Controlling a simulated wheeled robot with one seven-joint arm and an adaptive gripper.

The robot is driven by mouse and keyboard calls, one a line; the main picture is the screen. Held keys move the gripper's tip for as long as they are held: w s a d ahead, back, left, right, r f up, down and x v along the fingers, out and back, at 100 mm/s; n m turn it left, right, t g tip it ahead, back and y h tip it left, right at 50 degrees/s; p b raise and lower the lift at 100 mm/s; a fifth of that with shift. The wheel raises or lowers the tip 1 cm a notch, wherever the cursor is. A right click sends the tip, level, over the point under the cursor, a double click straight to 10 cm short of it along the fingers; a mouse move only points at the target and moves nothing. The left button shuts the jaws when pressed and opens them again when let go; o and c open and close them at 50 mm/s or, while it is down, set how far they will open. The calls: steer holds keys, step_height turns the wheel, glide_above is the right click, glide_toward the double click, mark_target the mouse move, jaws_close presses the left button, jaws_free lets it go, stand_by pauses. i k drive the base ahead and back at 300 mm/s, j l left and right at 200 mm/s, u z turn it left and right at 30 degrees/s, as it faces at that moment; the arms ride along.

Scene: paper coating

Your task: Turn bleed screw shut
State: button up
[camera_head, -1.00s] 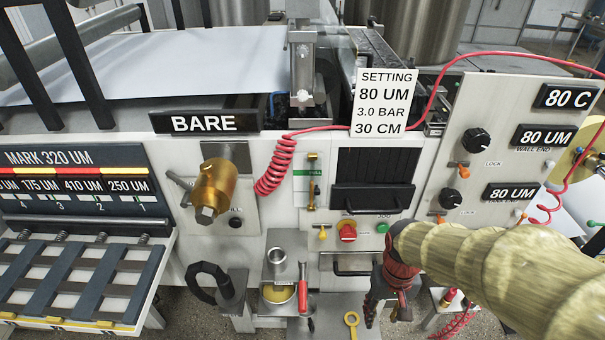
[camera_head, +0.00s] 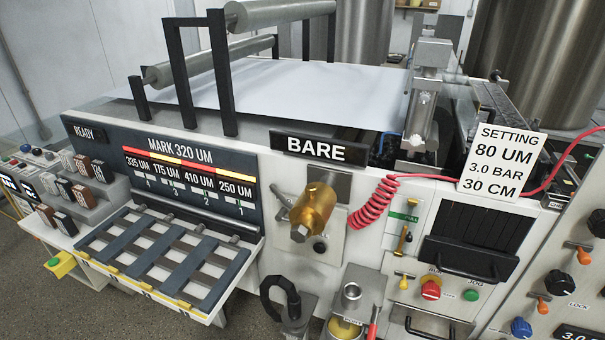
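A dark round knob (camera_head: 320,246) sits just below the cylinder. A small brass fitting (camera_head: 402,240) stands upright under a green label to the right. My gripper is not in this view.
A coiled red hose (camera_head: 372,205) hangs right of the cylinder. A slatted rack (camera_head: 165,262) juts out at the lower left. A metal cup (camera_head: 351,295) and a dark hook-shaped part (camera_head: 280,297) stand below. A red knob (camera_head: 430,289) and orange-tipped knobs are at right. Floor shows at lower left.

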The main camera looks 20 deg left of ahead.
mark_target(311, 190)
steer(key=u, duration=1.05)
